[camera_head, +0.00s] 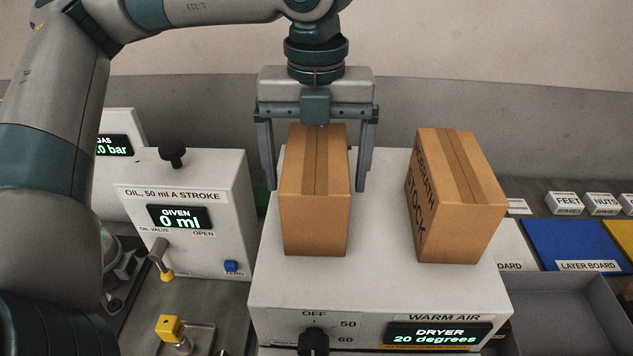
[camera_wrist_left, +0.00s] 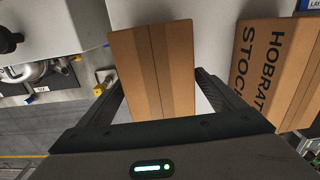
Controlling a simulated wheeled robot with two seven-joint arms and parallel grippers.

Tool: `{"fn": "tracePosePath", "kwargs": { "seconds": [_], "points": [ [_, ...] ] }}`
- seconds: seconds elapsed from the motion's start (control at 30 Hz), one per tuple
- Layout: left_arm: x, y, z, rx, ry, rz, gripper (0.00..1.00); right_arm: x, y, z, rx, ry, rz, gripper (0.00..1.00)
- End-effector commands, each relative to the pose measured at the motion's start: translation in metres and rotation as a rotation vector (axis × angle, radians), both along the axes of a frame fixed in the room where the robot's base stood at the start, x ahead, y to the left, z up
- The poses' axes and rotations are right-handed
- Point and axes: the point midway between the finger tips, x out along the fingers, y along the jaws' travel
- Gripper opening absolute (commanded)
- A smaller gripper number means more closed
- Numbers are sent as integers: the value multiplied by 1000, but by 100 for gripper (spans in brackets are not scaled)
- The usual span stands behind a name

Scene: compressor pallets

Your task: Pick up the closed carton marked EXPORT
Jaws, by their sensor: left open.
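Two closed cartons stand upright on the white dryer box (camera_head: 380,285). The left carton (camera_head: 314,205) shows no readable marking on the faces in view; it also shows in the left wrist view (camera_wrist_left: 152,70). The right carton (camera_head: 462,195) reads "STOCK" on its left side, and it shows at the right of the left wrist view (camera_wrist_left: 280,70). No EXPORT mark is visible. My left gripper (camera_head: 318,185) points down, open, with one finger on each side of the left carton. Whether the fingers touch it is unclear. My right gripper is not in view.
An oil dispenser (camera_head: 205,240) reading 0 ml stands left of the dryer, with a lever and knob. A blue layer board (camera_head: 575,245) and a grey bin (camera_head: 565,310) lie to the right. Small labelled boxes (camera_head: 562,204) stand behind them. The right carton leaves a gap beside my gripper.

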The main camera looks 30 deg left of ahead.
Motion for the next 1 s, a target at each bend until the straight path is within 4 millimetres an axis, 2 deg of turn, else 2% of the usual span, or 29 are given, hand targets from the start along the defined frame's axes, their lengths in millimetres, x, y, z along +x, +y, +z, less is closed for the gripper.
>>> {"fn": "tracePosePath", "kwargs": {
  "seconds": [0.2, 0.27, 0.47, 0.8, 1.0],
  "points": [
    [0, 0, 0, 0, 0, 0, 88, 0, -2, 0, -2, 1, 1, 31],
    [0, 0, 0, 0, 0, 0, 76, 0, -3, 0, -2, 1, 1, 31],
    [0, 0, 0, 0, 0, 0, 28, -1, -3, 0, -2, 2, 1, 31],
    [1, 0, 3, -2, -2, 0, 28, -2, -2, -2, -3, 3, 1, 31],
    [1, -1, 15, -2, -3, 0, 28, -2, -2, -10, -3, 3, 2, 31]
  ]
}}
